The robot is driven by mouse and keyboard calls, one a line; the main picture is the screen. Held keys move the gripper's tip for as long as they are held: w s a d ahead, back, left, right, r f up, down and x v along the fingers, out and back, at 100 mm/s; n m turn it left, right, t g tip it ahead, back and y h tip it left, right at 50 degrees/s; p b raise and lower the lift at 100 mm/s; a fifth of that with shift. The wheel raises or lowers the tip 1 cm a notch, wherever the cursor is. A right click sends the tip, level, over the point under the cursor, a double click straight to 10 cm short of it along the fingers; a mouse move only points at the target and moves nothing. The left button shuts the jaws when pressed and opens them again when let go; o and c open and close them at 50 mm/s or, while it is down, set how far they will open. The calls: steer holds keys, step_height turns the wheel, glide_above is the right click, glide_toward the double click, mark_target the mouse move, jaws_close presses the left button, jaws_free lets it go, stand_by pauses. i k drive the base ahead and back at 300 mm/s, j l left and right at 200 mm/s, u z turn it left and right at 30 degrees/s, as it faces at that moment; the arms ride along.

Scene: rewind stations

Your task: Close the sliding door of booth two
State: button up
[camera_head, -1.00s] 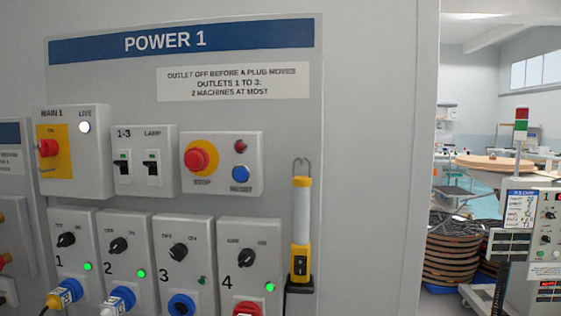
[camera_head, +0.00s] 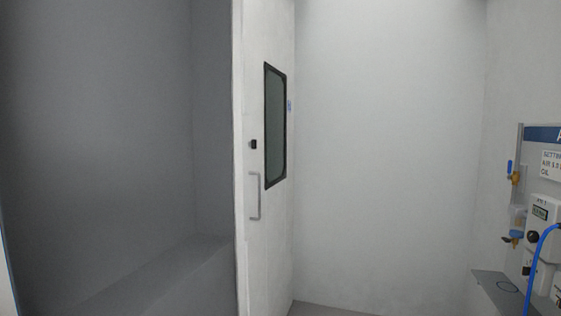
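A white sliding door (camera_head: 268,225) stands in the middle of the view, seen at a steep angle. It has a dark-framed window (camera_head: 275,125), a small black latch or lock (camera_head: 253,144) and a grey vertical bar handle (camera_head: 254,196) near its left edge. To the left of the door is a dim grey opening or recess, so the door does not cover that side. No booth number can be read. My gripper is not in view.
A grey ledge (camera_head: 150,275) runs along the bottom of the recess. A plain white wall (camera_head: 390,150) fills the right. At the far right are an air panel (camera_head: 540,140) with a gauge unit, a blue hose (camera_head: 533,270) and a grey shelf (camera_head: 500,292).

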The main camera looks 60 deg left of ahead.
mark_target(264, 85)
steer(key=i+j+u, duration=0.15)
steer(key=u, duration=0.35)
steer(key=i+u, duration=0.3)
steer(key=u, duration=0.15)
steer(key=i+u, duration=0.15)
steer(key=i, duration=0.4)
steer(key=i+l+u, duration=0.15)
steer(key=i, duration=0.4)
steer(key=i+l+u, duration=0.15)
steer(key=i, duration=0.35)
